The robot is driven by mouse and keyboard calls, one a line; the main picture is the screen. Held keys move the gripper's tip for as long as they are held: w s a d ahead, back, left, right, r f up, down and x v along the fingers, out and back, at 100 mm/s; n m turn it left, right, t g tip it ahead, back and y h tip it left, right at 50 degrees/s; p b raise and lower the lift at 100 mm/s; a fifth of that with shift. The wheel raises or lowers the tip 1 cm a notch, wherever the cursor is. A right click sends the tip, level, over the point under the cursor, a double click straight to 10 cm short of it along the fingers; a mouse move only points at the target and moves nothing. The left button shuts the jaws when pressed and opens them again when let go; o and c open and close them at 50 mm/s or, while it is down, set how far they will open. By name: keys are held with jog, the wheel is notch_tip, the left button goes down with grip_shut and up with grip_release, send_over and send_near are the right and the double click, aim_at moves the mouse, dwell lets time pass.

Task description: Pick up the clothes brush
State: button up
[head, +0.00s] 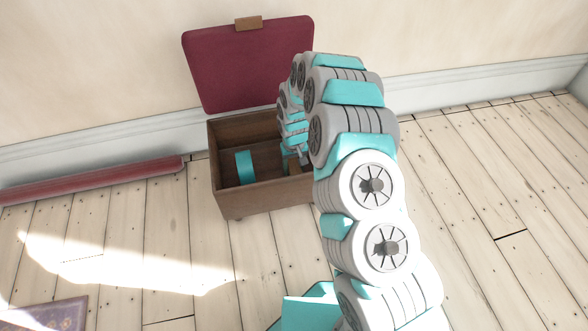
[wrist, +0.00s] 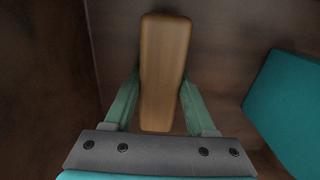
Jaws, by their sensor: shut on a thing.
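The clothes brush (wrist: 164,60) is a long wooden block with rounded ends. In the wrist view it lies lengthwise between the two fingers of my gripper (wrist: 158,98), which are shut on its sides. My gripper reaches down inside an open wooden box (head: 262,198). In the head view my arm hides most of my gripper, and only a small brown part near it shows, which I cannot clearly make out. I cannot tell whether the brush touches the box floor.
A teal object (head: 245,168) lies in the box to the left; it also shows at the right in the wrist view (wrist: 290,110). The box's dark red lid (head: 250,65) stands open towards the wall. Plank floor around the box is mostly clear. A patterned purple item (head: 45,315) lies at the lower left.

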grip_shut()
jog(key=shift+r, duration=0.15)
